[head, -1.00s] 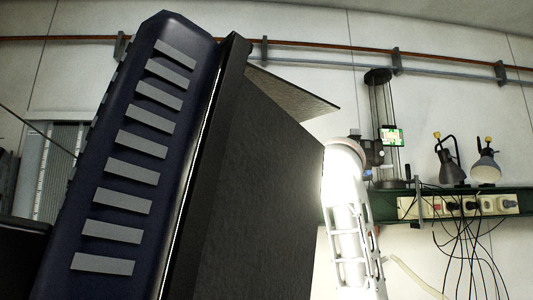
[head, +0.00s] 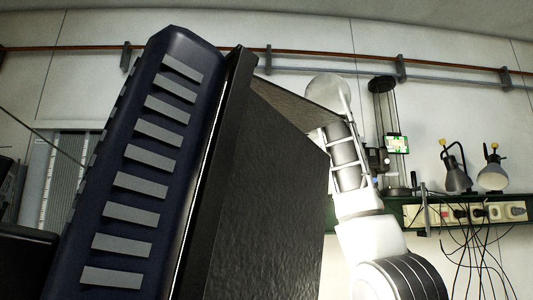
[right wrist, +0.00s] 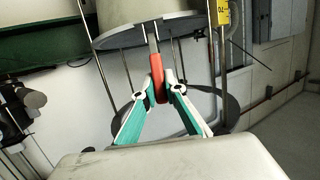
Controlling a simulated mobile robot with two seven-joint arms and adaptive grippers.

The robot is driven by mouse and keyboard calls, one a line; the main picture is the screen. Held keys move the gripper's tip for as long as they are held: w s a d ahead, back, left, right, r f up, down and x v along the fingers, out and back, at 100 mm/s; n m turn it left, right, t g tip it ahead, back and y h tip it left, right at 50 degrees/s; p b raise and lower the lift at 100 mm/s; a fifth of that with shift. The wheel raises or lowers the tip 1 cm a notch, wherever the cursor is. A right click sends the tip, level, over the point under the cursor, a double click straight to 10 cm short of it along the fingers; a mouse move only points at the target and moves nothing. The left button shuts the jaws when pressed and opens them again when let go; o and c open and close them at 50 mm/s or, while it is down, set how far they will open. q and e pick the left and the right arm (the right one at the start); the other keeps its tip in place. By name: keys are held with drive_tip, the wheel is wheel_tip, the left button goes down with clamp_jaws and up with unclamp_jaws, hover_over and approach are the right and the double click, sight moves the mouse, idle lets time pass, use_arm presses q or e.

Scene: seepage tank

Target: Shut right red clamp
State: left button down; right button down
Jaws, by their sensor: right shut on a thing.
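In the right wrist view, the red clamp (right wrist: 158,78) hangs below a grey disc at the foot of a pale cylinder (right wrist: 158,10) held between steel rods. My right gripper (right wrist: 161,92), with teal and white fingers, is shut on the red clamp, one finger at each side of its lower part. A grey stem shows above the red part. In the head view my white right arm rises behind a black panel; its gripper and the clamp are hidden there. My left gripper is in neither view.
In the head view a large dark blue block with grey bars (head: 150,165) and a black panel (head: 265,190) fill the left and middle. Lamps (head: 492,172), a rod stand (head: 385,120) and a socket strip with hanging cables (head: 470,212) stand at the right.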

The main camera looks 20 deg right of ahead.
drive_tip(key=shift+w, duration=0.1)
idle(0.3)
drive_tip(key=c, duration=2.1)
unclamp_jaws()
drive_tip(key=v, duration=1.2)
drive_tip(key=shift+r, duration=0.15)
